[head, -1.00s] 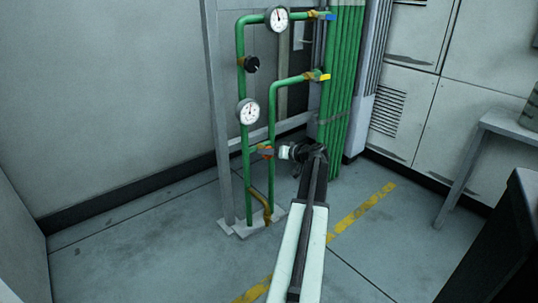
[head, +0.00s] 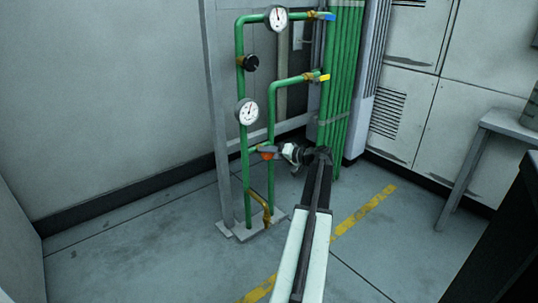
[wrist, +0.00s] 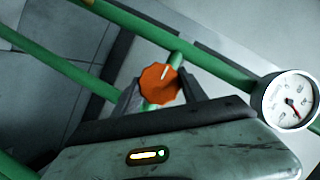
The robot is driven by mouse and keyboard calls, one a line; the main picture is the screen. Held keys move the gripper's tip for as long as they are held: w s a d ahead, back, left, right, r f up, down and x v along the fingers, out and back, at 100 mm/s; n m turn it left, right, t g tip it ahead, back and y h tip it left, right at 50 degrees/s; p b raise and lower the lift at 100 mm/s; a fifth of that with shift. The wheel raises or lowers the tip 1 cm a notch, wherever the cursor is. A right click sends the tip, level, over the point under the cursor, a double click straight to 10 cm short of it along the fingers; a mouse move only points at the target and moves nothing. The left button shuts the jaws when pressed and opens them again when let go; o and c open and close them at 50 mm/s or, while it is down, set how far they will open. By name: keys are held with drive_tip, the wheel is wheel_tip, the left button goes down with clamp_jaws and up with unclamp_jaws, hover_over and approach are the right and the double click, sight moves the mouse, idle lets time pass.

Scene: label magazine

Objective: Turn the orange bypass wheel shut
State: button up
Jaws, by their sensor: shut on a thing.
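The orange bypass wheel (head: 267,156) sits low on the green pipework, at the short cross pipe between the two upright pipes. In the wrist view the wheel (wrist: 159,86) is many-sided, with a white mark near its upper edge. My gripper (head: 277,151) reaches it from the right in the head view. In the wrist view the dark fingers of my gripper (wrist: 160,92) lie on either side of the wheel, shut on it.
A white gauge (head: 247,112) is just above the wheel; it also shows at the right of the wrist view (wrist: 291,101). A black knob (head: 251,63), a yellow-handled valve (head: 318,77), a blue-handled valve (head: 322,15) and an upper gauge (head: 276,18) are higher up. A grey table (head: 510,124) stands right.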

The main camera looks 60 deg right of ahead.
drive_tip(key=o, duration=1.4)
drive_tip(key=shift+c, duration=0.2)
drive_tip(key=shift+s, duration=0.1)
drive_tip(key=p+v, duration=0.2)
drive_tip(key=v, duration=0.5)
drive_tip(key=shift+s, duration=0.35)
drive_tip(key=shift+r, duration=0.1)
